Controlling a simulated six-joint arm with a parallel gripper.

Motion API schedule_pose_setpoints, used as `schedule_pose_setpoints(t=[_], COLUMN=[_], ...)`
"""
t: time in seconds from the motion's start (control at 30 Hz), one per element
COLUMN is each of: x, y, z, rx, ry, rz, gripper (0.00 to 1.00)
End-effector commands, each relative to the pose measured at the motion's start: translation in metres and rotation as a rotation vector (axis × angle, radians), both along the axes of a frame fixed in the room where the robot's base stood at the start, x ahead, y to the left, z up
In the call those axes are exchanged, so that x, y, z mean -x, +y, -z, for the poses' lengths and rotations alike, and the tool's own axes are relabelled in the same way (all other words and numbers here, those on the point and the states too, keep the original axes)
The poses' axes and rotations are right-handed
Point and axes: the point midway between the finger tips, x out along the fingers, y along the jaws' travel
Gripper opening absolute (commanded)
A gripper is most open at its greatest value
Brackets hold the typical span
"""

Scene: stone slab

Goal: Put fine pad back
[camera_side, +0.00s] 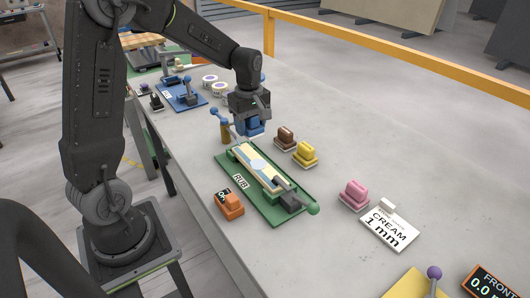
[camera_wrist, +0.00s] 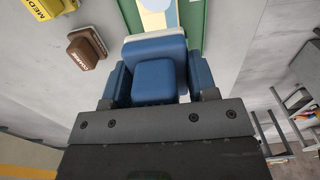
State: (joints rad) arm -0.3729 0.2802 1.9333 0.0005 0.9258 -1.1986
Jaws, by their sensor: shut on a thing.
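My gripper (camera_side: 251,118) is shut on a blue pad (camera_wrist: 154,80) with a pale underside. In the wrist view the blue fingers (camera_wrist: 158,82) press on both sides of it. The pad also shows under my gripper in the side view (camera_side: 254,131), near the far end of the green RUB board (camera_side: 277,217). It appears raised above the slab. No lettering on this pad is readable. A brown pad (camera_side: 285,138) and a yellow pad (camera_side: 305,154) sit to its right. The wrist view shows part of "MEDI" on the yellow one (camera_wrist: 48,12).
The RUB board carries a pale strip and a clamp with a green knob (camera_side: 312,208). An orange block (camera_side: 229,205) stands at its left. A pink pad (camera_side: 354,195) and a CREAM 1 mm card (camera_side: 388,230) lie to the right.

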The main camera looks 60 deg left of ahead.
Motion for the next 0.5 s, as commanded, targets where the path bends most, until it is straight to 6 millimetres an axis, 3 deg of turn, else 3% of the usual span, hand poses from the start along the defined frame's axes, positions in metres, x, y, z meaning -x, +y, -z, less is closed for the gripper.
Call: schedule_pose_setpoints(t=[0.17, 0.5], x=[-0.009, -0.087], y=[-0.003, -0.047], z=[0.001, 0.014], rx=[0.0, -0.001], ry=[-0.001, -0.002], rz=[0.002, 0.006], gripper=[0.34, 0.34])
